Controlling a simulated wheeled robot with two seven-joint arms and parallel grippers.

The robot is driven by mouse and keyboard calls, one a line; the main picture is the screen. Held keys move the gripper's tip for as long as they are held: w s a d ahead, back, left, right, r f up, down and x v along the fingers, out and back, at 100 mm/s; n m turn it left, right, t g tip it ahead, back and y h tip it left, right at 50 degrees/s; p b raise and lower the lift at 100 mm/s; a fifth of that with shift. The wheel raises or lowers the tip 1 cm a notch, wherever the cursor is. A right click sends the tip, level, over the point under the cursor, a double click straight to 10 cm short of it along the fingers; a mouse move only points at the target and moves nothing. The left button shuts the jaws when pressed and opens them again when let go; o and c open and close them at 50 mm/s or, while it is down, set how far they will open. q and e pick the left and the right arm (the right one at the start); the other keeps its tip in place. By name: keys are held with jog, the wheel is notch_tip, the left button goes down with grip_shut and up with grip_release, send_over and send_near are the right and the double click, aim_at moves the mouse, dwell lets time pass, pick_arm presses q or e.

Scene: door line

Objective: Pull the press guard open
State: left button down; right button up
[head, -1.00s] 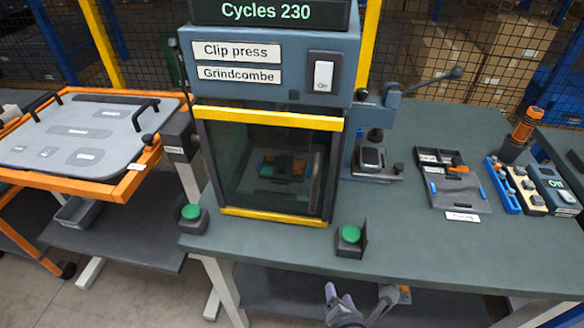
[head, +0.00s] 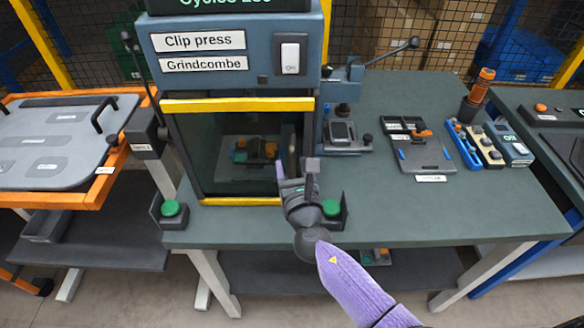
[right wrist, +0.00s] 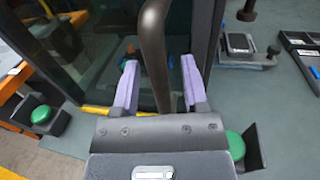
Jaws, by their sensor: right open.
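The clip press (head: 262,68) stands on the bench. Its guard (head: 205,150) is a dark see-through panel between yellow bars, closed across the front. Coloured parts show dimly behind it. The guard's upright handle (head: 292,152) is at its right side, partly hidden by my gripper in the head view. My right gripper (head: 296,177) is open in front of it. In the right wrist view, the dark handle (right wrist: 154,50) runs between the two purple fingers of the gripper (right wrist: 158,85), with gaps on both sides. My left gripper is not in view.
Green buttons stand at the bench front, left (head: 171,209) and right (head: 332,208), the right one close beside my gripper. A lever tool (head: 345,95) stands right of the press. An orange-framed cart (head: 95,195) is at left.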

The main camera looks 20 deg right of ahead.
grip_shut()
dwell(1.0)
dwell(0.4)
